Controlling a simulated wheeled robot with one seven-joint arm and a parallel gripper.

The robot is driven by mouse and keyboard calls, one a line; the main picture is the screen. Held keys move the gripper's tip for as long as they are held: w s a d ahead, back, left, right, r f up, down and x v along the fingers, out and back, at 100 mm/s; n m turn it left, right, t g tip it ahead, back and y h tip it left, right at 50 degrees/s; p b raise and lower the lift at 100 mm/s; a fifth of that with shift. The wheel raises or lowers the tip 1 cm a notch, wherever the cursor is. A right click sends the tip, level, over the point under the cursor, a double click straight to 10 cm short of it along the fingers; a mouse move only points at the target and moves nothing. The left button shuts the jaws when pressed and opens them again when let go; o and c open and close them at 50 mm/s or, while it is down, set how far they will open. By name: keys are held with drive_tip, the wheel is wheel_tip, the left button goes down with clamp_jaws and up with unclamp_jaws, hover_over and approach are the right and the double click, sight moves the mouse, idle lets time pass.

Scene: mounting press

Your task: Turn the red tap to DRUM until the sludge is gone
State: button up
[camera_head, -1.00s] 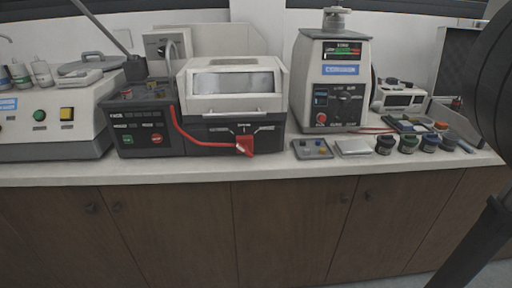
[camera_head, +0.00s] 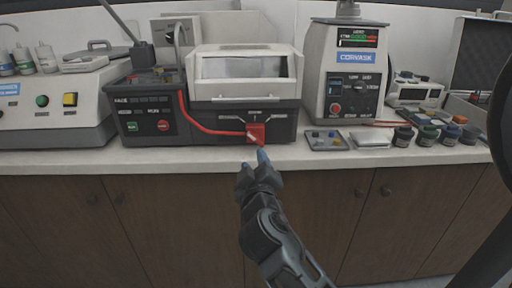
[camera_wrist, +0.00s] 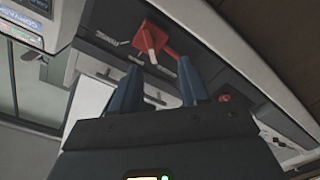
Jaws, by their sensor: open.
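The red tap (camera_head: 256,134) sits on the black front of the cutting machine (camera_head: 210,119), below its lidded window, at the end of a red hose. Small labels surround it, too small to read. My gripper (camera_head: 254,160) is just below and in front of the tap, pointing up at it, open and empty. In the wrist view the tap (camera_wrist: 157,36), with a pale strip on its handle, lies just beyond and between the two blue fingertips (camera_wrist: 160,66), apparently apart from them. The window (camera_head: 243,67) looks plain grey; I cannot make out any sludge.
A white press (camera_head: 357,73) stands to the right, with a small tray (camera_head: 325,146) and several dark jars (camera_head: 403,136) before it. Another machine (camera_head: 45,110) stands at left. The counter's front edge (camera_head: 180,160) lies close to my gripper.

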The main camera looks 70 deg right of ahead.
sight(256, 141)
drive_tip(key=shift+g, duration=0.4)
drive_tip(key=shift+s+r+p+x, duration=0.15)
drive_tip(key=shift+p+x, duration=0.1)
drive_tip(key=shift+x, duration=1.25)
drive_tip(key=shift+s+r+p+x, duration=0.1)
drive_tip(key=shift+r+p+x, duration=0.15)
drive_tip(key=shift+x, duration=1.25)
drive_tip(key=shift+s+r+p+x, duration=0.1)
drive_tip(key=shift+p+x, duration=0.2)
drive_tip(key=shift+x, duration=1.2)
drive_tip(key=shift+d, duration=0.1)
drive_tip(key=shift+c, duration=0.3)
clamp_jaws()
